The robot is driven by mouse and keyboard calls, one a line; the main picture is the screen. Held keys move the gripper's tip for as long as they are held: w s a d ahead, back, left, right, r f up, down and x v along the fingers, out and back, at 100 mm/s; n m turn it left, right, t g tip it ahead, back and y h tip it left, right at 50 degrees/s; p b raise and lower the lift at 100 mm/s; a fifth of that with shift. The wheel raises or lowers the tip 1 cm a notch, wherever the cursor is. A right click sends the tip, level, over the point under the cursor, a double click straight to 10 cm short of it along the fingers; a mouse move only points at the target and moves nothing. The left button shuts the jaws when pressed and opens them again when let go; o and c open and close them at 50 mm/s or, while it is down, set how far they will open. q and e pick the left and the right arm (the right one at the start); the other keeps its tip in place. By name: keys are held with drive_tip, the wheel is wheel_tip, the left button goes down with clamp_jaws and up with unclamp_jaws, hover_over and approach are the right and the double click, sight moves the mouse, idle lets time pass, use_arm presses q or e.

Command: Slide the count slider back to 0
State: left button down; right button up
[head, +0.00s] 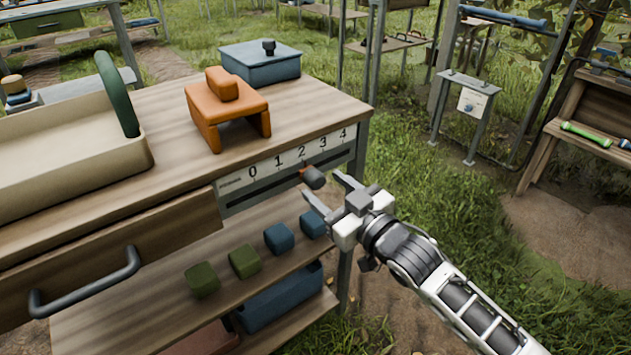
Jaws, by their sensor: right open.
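The count slider's dark knob (315,178), with an orange part behind it, sticks out from a slot in the front of the wooden bench. The number scale (265,166) above the slot reads 0 to 4 from left to right. The knob stands at about the 2. My right gripper (326,187) is open, with its two fingertips close to the knob, one below it and one to its right. I cannot tell whether they touch it. My left gripper is not in view.
An orange stand (228,107), a blue box with a black knob (262,64) and a beige tray with a green handle (70,150) are on the bench top. A drawer handle (85,284) juts out at left. Green and blue cubes (244,261) line the shelf below.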

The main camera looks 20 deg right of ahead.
sight(319, 183)
drive_tip(key=x, duration=0.3)
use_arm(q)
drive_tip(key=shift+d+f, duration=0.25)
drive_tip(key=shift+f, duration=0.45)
use_arm(e)
drive_tip(key=shift+w+a, duration=0.25)
drive_tip(key=shift+w, duration=0.3)
